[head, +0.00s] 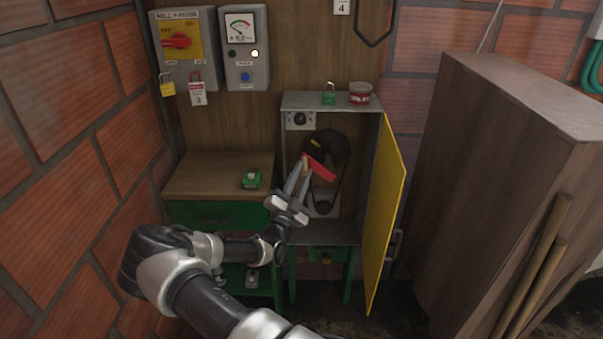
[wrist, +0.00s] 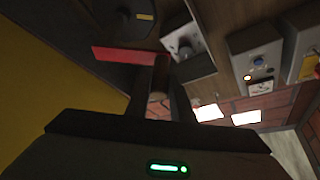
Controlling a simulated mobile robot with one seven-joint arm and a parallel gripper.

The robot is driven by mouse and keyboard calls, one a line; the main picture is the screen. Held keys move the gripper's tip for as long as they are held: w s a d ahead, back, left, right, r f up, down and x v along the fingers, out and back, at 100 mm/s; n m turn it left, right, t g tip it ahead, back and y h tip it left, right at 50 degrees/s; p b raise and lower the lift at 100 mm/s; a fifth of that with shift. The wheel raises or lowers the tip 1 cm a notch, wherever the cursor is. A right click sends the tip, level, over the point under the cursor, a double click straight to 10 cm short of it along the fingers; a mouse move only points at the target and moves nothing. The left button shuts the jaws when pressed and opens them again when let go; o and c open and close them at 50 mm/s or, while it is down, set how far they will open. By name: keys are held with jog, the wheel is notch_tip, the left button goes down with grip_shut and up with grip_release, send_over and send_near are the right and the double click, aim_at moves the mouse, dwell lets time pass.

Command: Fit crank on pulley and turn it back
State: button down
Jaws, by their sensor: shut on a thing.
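The crank has a red arm (head: 321,170) and a pale wooden grip (head: 305,164). My gripper (head: 301,176) is shut on the crank by its grip, in front of the open cabinet. In the wrist view the red arm (wrist: 114,55) reaches left from beyond my fingers (wrist: 163,80), and the brownish grip (wrist: 157,102) shows between them. The black pulley (head: 332,143) with a yellow mark is in the upper cabinet, right behind the crank. It also shows dark in the wrist view (wrist: 122,22). I cannot tell whether the crank is seated on it.
The cabinet's yellow door (head: 387,205) stands open on the right. A green padlock (head: 329,94) and a red tin (head: 359,95) are on the cabinet top. A wooden bench top (head: 215,172) with a green-and-white item (head: 251,179) is on the left. A motor switch box (head: 183,42) hangs above.

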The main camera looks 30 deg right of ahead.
dwell(0.3)
jog(key=shift+s+a+p, duration=0.35)
jog(key=shift+s, duration=0.2)
jog(key=shift+s+a+p, duration=0.3)
jog(key=shift+s, duration=0.25)
jog(key=shift+s+a, duration=0.1)
jog(key=shift+s+a+p, duration=0.4)
jog(key=shift+s+a, duration=0.1)
jog(key=shift+s, duration=0.3)
jog(key=shift+s+a+p, duration=0.4)
jog(key=shift+s+a, duration=0.1)
jog(key=shift+s, duration=0.35)
jog(key=shift+s+a+p, duration=0.4)
jog(key=shift+s+a, duration=0.1)
jog(key=shift+s, duration=0.3)
jog(key=c, duration=2.1)
grip_release()
grip_shut()
